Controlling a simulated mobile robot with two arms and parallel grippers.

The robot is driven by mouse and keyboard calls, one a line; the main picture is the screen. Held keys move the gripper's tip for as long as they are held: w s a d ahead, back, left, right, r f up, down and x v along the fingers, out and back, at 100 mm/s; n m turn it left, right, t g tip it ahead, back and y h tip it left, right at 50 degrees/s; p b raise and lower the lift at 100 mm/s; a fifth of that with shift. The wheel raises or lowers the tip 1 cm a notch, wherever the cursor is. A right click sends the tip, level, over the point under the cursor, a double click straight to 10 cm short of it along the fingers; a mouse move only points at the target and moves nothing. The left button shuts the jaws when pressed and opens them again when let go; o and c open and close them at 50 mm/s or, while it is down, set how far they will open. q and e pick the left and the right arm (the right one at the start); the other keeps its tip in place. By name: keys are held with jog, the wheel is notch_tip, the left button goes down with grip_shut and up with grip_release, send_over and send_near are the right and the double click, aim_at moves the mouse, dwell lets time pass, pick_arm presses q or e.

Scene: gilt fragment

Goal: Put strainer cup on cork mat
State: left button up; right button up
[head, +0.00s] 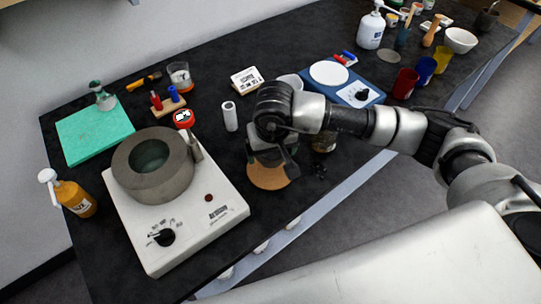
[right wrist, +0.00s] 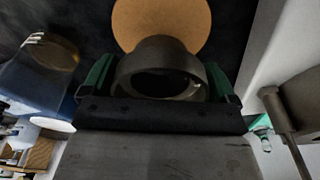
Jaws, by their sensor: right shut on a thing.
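The round tan cork mat (head: 268,180) lies on the black bench, right of the hotplate; it also shows at the top of the right wrist view (right wrist: 160,18). My right gripper (head: 271,155) is over the far part of the mat, pointing down. In the right wrist view, its green-padded fingers (right wrist: 160,80) are shut on the dark grey strainer cup (right wrist: 158,52). The cup overlaps the mat's edge in that view; I cannot tell whether it touches the mat. In the head view my gripper mostly hides the cup. My left gripper is out of view.
A white hotplate (head: 190,228) with a grey ring block (head: 150,170) stands left of the mat. A white cylinder (head: 229,116) is behind it, and a glass jar (head: 324,141) is to the right. The bench's front edge is close to the mat.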

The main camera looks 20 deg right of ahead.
notch_tip(320, 180, down, 4)
jog(key=shift+p, duration=0.55)
jog(key=shift+f+b, duration=0.3)
jog(key=shift+b, duration=0.05)
jog(key=o, duration=0.6)
jog(key=shift+r, duration=0.1)
jog(key=shift+o, duration=0.2)
jog(key=shift+r, duration=0.1)
jog(key=shift+r+p, duration=0.2)
jog(key=shift+p, duration=0.3)
notch_tip(320, 180, up, 12)
jog(key=s+b, duration=0.1)
jog(key=b, duration=0.1)
jog(key=shift+s+f, duration=0.15)
jog(key=shift+s, duration=0.2)
